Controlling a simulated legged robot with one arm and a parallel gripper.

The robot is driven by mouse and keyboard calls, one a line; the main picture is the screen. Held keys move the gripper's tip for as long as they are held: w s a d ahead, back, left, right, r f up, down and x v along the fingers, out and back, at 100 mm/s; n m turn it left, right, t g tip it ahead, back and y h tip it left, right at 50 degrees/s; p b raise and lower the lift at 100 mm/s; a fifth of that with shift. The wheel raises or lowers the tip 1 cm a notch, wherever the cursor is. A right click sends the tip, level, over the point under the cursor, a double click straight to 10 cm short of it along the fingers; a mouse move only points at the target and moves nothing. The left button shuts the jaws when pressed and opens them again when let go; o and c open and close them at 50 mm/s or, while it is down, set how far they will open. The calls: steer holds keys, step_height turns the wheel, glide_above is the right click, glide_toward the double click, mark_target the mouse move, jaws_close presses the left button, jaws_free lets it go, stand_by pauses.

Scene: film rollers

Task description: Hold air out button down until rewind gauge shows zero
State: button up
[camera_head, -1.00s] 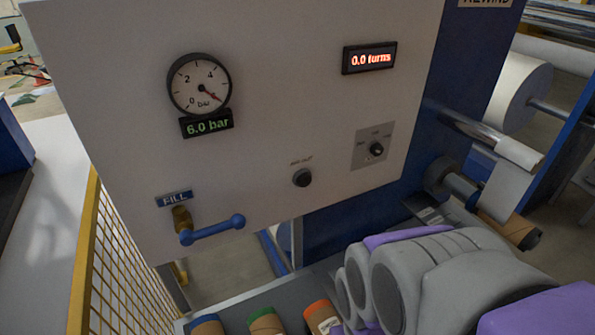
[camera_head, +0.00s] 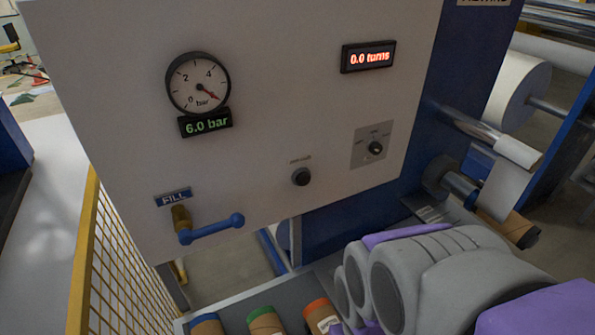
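The round pressure gauge (camera_head: 198,84) is on the light panel at upper left. Its red needle points to the lower right, and the green display (camera_head: 206,122) below it reads 6.0 bar. The dark round button (camera_head: 300,177) is at the panel's lower middle, under a small blurred label. Nothing touches it. My grey and purple arm (camera_head: 440,270) fills the lower right, below and to the right of the button. My gripper's fingers are not in view.
The blue FILL valve handle (camera_head: 212,230) sticks out at the panel's lower left. A selector knob (camera_head: 375,148) and a red display (camera_head: 368,57) reading 0.0 turns are at right. Several cardboard cores (camera_head: 265,322) lie at the bottom. A yellow mesh fence (camera_head: 115,270) stands at left.

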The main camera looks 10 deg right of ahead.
jaws_close()
stand_by(1.4)
